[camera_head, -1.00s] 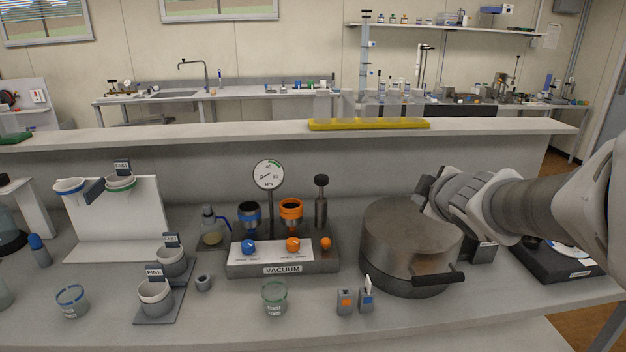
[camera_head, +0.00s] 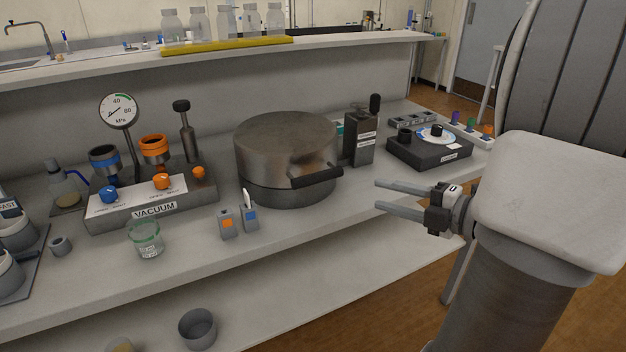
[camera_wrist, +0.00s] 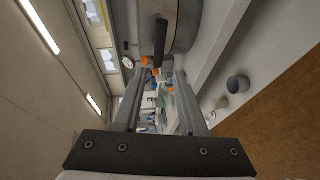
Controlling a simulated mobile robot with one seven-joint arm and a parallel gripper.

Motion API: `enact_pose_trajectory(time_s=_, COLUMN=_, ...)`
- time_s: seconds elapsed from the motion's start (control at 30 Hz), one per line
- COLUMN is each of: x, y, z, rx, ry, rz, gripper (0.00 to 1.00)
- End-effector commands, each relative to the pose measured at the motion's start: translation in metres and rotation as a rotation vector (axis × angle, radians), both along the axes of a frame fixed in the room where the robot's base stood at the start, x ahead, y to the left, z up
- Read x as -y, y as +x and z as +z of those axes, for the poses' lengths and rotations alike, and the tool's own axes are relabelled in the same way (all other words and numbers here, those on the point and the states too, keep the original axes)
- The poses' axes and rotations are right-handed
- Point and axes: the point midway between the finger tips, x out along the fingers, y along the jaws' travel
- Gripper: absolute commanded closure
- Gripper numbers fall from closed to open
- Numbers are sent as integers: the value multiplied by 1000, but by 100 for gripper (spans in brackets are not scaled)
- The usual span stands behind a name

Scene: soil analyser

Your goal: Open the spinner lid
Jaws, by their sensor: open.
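The spinner is a round grey metal drum on the bench, and its lid (camera_head: 287,135) sits closed on top. A dark bar handle (camera_head: 316,177) sticks out at the lid's front right edge. In the wrist view the handle (camera_wrist: 161,46) stands upright in the picture, with the drum (camera_wrist: 184,25) beside it. My gripper (camera_head: 376,195) is open and empty. It is in front and to the right of the drum, near the bench edge, its fingers pointing left and apart from the handle. Both fingers show in the wrist view too.
A grey box with a black lever (camera_head: 362,138) stands right of the drum. Two small tagged blocks (camera_head: 227,224) stand in front of it, and the vacuum unit (camera_head: 150,200) is to the left. A lower shelf holds a grey cup (camera_head: 198,329). The floor beyond the bench edge is open.

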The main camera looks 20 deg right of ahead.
Motion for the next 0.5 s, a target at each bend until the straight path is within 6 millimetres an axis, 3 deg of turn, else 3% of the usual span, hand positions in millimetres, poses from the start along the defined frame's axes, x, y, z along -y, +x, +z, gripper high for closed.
enact_pose_trajectory(time_s=0.5, x=-44, y=93, z=-20, rx=-1, ry=0, rz=4, gripper=58)
